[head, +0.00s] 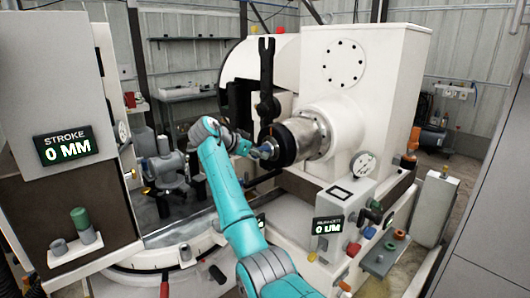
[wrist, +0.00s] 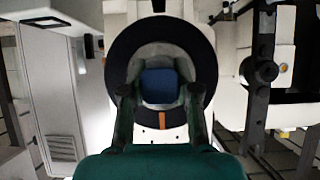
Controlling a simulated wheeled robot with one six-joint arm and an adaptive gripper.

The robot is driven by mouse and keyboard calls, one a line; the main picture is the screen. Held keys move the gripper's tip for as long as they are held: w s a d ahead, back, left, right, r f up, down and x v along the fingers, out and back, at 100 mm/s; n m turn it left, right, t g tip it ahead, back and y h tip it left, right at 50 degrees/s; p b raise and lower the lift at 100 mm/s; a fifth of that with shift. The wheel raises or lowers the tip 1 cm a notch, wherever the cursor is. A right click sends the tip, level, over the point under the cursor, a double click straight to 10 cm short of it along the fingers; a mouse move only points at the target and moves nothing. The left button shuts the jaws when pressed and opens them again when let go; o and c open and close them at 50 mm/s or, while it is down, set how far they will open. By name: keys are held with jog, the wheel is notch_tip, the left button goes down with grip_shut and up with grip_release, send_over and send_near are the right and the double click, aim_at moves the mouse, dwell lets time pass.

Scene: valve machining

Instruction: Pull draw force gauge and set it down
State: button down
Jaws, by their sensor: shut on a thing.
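The draw force gauge (wrist: 160,84) appears to be the blue piece in the middle of the wrist view, in line with the opening of the spindle's dark ring (wrist: 160,30). In the head view a small blue part (head: 266,152) shows at the spindle nose (head: 300,140). My gripper (wrist: 160,98) has a finger on each side of the blue piece and is shut on it. It also shows in the head view (head: 258,150), right in front of the ring. How deep the gauge sits in the bore is hidden.
A black upright arm (head: 267,75) stands beside the spindle. A display reading "0 MM" (head: 68,146) is at the left. A small tray (head: 75,248) holds a green-topped piece.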

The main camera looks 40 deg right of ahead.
jog(key=shift+a, duration=0.15)
dwell(0.4)
jog(key=a, duration=0.7)
jog(key=shift+a, duration=0.15)
dwell(1.4)
jog(key=shift+s, duration=0.2)
